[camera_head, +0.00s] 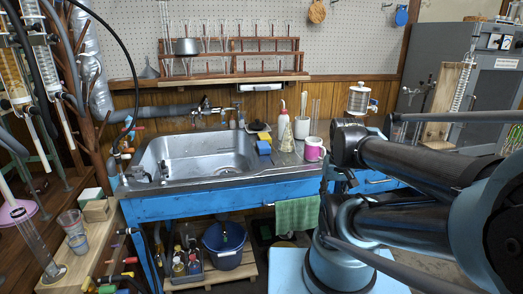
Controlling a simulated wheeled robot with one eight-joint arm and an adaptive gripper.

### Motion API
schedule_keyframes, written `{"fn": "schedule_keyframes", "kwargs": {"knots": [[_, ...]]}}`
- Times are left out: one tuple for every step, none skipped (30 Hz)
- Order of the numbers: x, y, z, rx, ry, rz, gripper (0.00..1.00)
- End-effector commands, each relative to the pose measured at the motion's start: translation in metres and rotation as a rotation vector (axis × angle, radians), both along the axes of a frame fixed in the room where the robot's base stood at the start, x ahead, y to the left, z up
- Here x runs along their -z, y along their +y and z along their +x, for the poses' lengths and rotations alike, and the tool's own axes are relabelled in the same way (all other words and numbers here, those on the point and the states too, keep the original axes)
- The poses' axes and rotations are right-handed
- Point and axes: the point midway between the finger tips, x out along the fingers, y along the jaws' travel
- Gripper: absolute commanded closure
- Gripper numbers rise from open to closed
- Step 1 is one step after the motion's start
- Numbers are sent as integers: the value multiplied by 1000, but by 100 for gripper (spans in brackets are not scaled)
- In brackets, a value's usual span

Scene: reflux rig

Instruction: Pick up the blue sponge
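The blue sponge (264,147) is a small bright blue block on the metal counter, at the right rim of the sink. A dark and yellow item (260,128) lies just behind it. My dark arm fills the right side of the view, with its links folded in front of the workbench. I cannot make out my gripper's fingertips among the dark parts at the arm's left edge. No part of my arm touches the sponge, and the sponge is in plain view.
The steel sink (195,156) is left of the sponge. A green towel (297,215) hangs below. A wooden glassware rack (235,62) is on the wall behind.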

Motion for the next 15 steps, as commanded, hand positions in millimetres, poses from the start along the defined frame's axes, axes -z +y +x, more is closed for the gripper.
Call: {"fn": "schedule_keyframes", "kwargs": {"knots": [[0,0,0,0,0,0,55],[-3,0,-4,-1,-7,0,49],[-6,1,-6,-2,-13,0,39],[-8,1,-5,-4,-15,0,33],[-11,2,-3,-7,-17,0,27],[-15,3,3,-11,-20,-1,27],[-20,4,8,-15,-23,-1,27],[-24,5,13,-19,-26,-1,27],[-31,8,22,-23,-32,-2,27],[-37,10,29,-28,-37,-1,27],[-43,12,36,-34,-42,-1,27],[-51,16,47,-44,-49,-2,27],[-58,19,56,-51,-55,-2,27],[-64,22,64,-57,-62,-2,27],[-71,27,76,-65,-69,-1,27]]}}
